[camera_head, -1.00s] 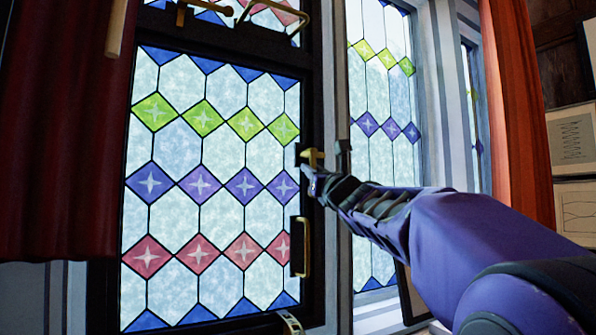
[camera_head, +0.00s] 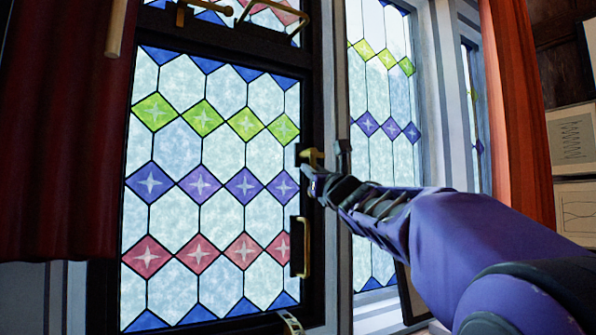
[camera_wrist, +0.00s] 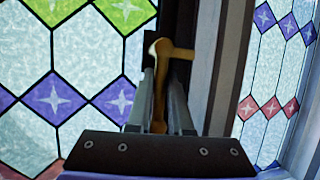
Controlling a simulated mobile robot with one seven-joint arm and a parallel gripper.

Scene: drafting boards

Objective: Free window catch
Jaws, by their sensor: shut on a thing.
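The window catch is a small brass piece (camera_head: 313,157) on the dark right-hand frame of the stained-glass window (camera_head: 201,145). In the wrist view the brass catch (camera_wrist: 160,85) has a bar running down between my two fingers and a short arm sticking out to the right at its top. My gripper (camera_head: 318,172) is at the catch, at the window's right edge. In the wrist view my gripper (camera_wrist: 163,95) is shut on the catch's bar. The lower end of the bar is partly hidden by the fingers.
A brass pull handle (camera_head: 302,247) sits on the frame below the catch. Brass fittings (camera_head: 245,14) cross the frame above the pane. A red curtain (camera_head: 60,140) hangs at left, an orange-red curtain (camera_head: 518,110) at right. A second window (camera_head: 385,110) stands beyond the post.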

